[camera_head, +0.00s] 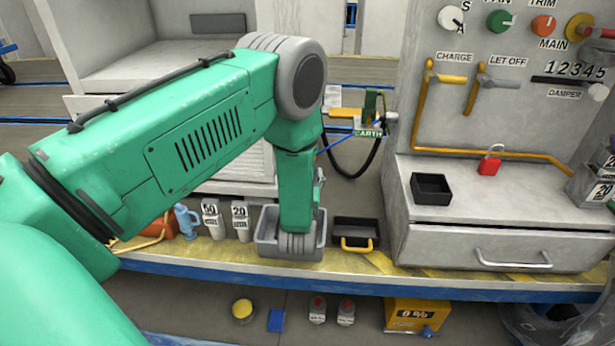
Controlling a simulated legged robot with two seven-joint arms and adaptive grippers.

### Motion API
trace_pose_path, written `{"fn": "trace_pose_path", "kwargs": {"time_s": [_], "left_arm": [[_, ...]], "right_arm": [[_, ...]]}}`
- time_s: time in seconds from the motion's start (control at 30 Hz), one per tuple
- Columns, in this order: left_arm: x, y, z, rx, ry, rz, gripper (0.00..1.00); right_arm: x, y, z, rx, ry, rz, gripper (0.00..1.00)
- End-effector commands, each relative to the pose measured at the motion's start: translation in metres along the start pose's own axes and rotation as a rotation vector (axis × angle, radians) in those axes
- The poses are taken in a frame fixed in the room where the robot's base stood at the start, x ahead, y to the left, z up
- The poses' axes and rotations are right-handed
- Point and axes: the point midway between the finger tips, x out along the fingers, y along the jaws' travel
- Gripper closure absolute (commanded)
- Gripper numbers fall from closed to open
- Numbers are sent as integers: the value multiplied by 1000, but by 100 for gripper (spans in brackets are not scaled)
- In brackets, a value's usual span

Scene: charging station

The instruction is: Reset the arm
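A large green arm (190,140) comes in from the left, which I take to be my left arm. My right arm and gripper are not in view.
At right stands a grey control panel (500,110) with knobs and levers. Its ledge holds a black box (431,188) and a red padlock (489,164). A black tray (356,232) is beside the grey tray. An orange box (414,316) stands below the blue-edged bench.

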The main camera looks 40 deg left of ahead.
Motion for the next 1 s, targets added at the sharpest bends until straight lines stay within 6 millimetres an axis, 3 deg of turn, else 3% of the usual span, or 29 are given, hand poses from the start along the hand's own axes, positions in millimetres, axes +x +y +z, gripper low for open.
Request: {"fn": "trace_pose_path", "kwargs": {"time_s": [0.17, 0.7, 1.0], "left_arm": [[-10, -1, 0, 1, 1, -1, 60], [-10, -1, -2, 0, 1, -1, 60], [-9, -2, -49, 0, 1, -1, 60]], "right_arm": [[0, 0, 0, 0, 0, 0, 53], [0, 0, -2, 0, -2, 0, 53], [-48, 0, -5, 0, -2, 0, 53]]}}
